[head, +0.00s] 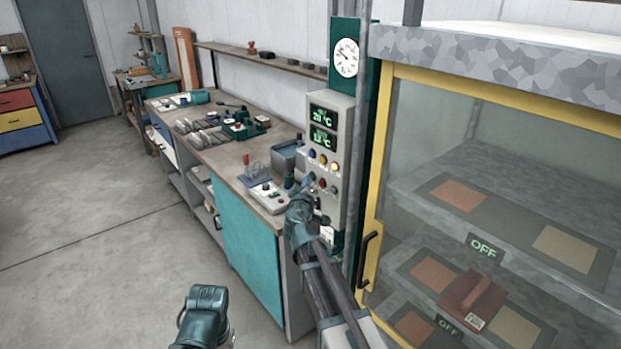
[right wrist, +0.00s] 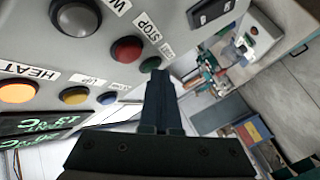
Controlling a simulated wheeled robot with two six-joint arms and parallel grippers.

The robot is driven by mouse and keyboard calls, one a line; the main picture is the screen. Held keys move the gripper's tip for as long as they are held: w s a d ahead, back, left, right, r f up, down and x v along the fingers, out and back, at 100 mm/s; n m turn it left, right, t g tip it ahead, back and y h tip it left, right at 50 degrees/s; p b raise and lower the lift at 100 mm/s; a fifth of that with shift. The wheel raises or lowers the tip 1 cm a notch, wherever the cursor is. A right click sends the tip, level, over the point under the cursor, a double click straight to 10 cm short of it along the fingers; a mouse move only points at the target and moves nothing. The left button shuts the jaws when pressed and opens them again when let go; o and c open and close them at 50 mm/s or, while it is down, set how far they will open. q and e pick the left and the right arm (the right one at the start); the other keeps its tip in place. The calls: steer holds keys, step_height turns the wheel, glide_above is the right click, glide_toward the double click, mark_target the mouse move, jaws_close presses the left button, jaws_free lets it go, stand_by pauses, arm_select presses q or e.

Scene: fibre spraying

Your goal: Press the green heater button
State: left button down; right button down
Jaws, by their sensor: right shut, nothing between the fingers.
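The grey control panel (head: 328,140) stands upright beside the glass-fronted cabinet, with two green temperature displays above its buttons. In the right wrist view the green button (right wrist: 150,64) is small and partly hidden behind my right gripper's fingers. My right gripper (right wrist: 160,78) is shut and empty, its tip right at the green button; I cannot tell whether it touches. In the head view my right gripper (head: 308,182) is at the left of the panel's lower button row. A red button (right wrist: 127,50) marked STOP sits beside the green one. My left gripper's fingers are not visible.
An orange button (right wrist: 17,92) marked HEAT, a yellow button (right wrist: 75,95), a blue button (right wrist: 107,98) and a grey knob (right wrist: 75,20) are close by. The workbench (head: 251,235) with tools is left of the panel. The cabinet door handle (head: 366,260) is to the right.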

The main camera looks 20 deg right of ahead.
steer(key=shift+s+a, duration=0.3)
steer(key=shift+a, duration=0.45)
steer(key=shift+a, duration=0.1)
steer(key=a, duration=0.1)
steer(key=s+a, duration=0.1)
steer(key=a, duration=0.2)
steer(key=shift+s+a, duration=0.25)
steer(key=shift+s, duration=0.1)
steer(key=shift+f, duration=0.1)
stand_by(0.5)
